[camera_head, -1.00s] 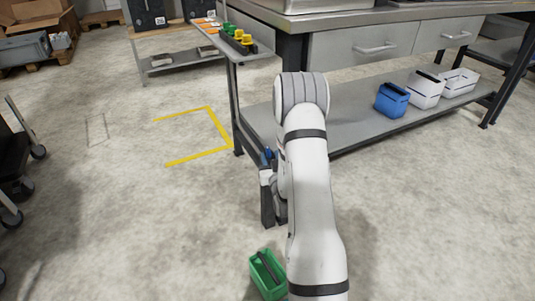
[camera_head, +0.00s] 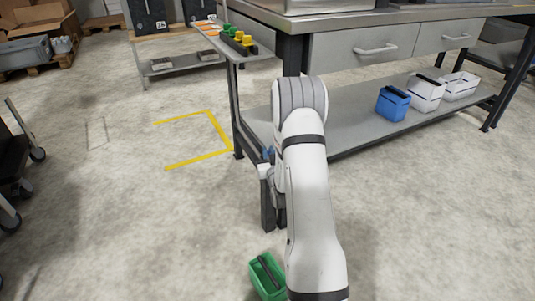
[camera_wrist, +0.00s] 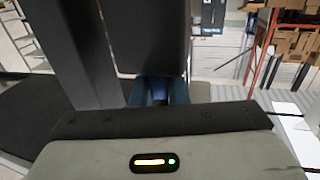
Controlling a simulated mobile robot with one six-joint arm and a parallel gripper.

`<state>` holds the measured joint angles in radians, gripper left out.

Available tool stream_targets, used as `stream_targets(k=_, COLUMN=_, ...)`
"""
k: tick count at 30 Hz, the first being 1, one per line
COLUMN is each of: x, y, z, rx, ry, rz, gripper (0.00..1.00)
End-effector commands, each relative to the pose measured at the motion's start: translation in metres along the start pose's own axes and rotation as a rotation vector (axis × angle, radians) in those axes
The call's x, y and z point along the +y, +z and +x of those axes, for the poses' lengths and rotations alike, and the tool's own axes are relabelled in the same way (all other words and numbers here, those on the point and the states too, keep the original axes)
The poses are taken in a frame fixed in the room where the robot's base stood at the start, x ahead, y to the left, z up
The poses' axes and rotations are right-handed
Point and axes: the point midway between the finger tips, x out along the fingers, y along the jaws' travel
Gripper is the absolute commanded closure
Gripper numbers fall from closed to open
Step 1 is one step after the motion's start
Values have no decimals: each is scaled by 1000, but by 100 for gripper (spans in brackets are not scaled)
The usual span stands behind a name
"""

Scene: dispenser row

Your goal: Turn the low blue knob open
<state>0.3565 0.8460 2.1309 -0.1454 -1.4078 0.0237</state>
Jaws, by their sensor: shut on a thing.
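The low blue knob (camera_wrist: 160,90) shows as a small blue piece in the middle of the wrist view, just beyond the dark edge of my gripper (camera_wrist: 155,106). My gripper is shut on it. In the head view a bit of blue (camera_head: 269,153) shows beside my arm, near the leg of the narrow side shelf. My arm hides most of the knob there, and its turn angle cannot be read. A green bin (camera_head: 265,277) stands on the floor below my arm.
The workbench (camera_head: 360,45) has a lower shelf (camera_head: 350,130) holding a blue bin (camera_head: 392,103) and two white bins (camera_head: 425,94). Green and yellow pieces (camera_head: 240,37) sit on the narrow upper shelf. The floor left of my arm is open, with a yellow marking (camera_head: 197,159).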

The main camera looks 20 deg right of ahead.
Motion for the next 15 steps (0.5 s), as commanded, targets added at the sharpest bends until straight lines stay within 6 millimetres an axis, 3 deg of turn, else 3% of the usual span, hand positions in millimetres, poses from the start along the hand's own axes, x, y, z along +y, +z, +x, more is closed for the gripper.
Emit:
stream_targets(k=8, x=0, y=0, z=0, rx=0, ry=-6, rz=0, gripper=100)
stream_targets(k=15, x=2, y=0, z=1, rx=2, ry=-122, rz=0, gripper=100)
